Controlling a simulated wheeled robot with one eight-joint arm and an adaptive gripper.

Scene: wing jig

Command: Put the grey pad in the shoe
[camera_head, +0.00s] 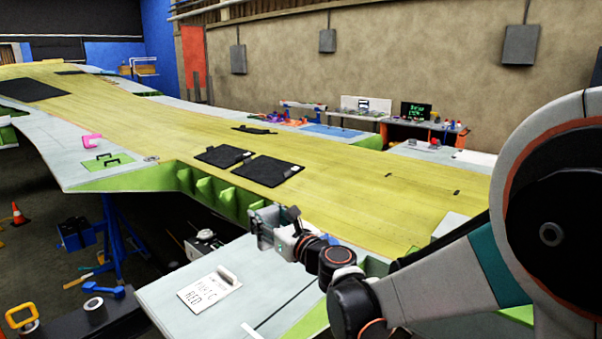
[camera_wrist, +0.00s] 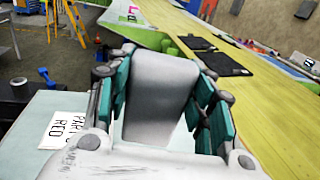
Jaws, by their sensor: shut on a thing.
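My gripper (camera_head: 275,220) is held over the far edge of the pale table (camera_head: 262,278), by the green ribbed edge of the wing. In the wrist view its teal-lined fingers (camera_wrist: 163,90) close on both sides of a light grey, smooth, curved-topped piece, which looks like the grey pad (camera_wrist: 160,95). A grey piece also shows at the gripper in the head view (camera_head: 262,226). I cannot identify the shoe in either view.
A white sign (camera_head: 208,291) with red-part lettering lies on the pale table, with a grey roll-like piece (camera_head: 228,275) at its corner. The large yellow wing (camera_head: 330,180) carries dark panels (camera_head: 266,171). A blue stand (camera_head: 118,240) and a dark bench (camera_head: 95,315) stand to the left.

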